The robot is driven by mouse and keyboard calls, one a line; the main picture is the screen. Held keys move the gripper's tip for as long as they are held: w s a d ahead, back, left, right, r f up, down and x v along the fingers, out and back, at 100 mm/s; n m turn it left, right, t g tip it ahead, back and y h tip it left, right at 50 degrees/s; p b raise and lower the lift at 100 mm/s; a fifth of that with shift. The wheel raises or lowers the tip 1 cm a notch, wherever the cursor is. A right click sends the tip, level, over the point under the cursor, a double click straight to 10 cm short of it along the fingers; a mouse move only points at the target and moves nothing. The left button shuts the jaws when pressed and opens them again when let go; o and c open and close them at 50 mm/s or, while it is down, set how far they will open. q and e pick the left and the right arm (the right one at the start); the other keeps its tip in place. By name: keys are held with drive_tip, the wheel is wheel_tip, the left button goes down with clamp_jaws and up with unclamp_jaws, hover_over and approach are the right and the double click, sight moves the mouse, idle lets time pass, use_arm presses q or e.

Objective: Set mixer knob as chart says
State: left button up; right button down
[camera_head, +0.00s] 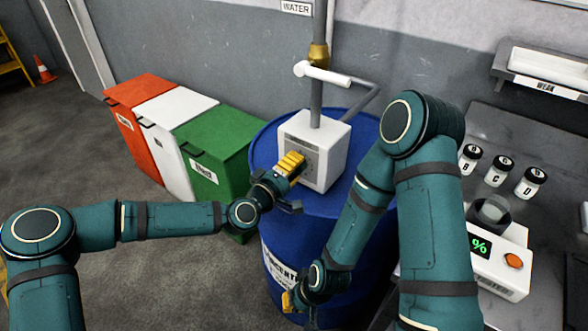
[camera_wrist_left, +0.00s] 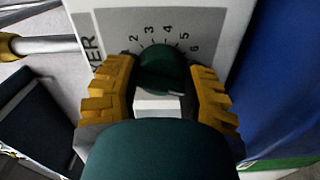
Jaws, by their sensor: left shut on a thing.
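The mixer is a white box (camera_head: 318,127) on top of a blue drum. Its grey dial face, with numbers including 2 to 6, shows in the left wrist view. The dark green mixer knob (camera_wrist_left: 162,68) sits in the middle of that dial; I cannot tell for sure which number it points to. My left gripper (camera_head: 291,165) is at the mixer's front, its yellow fingers (camera_wrist_left: 162,92) on both sides of the knob and shut on it. My right gripper (camera_head: 290,301) is low in front of the drum, partly hidden by its own arm. No readable chart is in view.
The blue drum (camera_head: 266,150) carries the mixer and a pipe with a white handle (camera_head: 322,74). Orange, white and green bins (camera_head: 215,150) stand at the left. On the right bench are jars (camera_head: 531,183), a meter with a % display (camera_head: 500,270) and a tray labelled WEAK (camera_head: 545,88).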

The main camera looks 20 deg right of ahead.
idle(0.4)
use_arm(q)
drive_tip(key=o, duration=1.2)
drive_tip(key=shift+a, duration=0.1)
drive_tip(key=v, duration=1.1)
drive_tip(key=shift+s+a, duration=0.3)
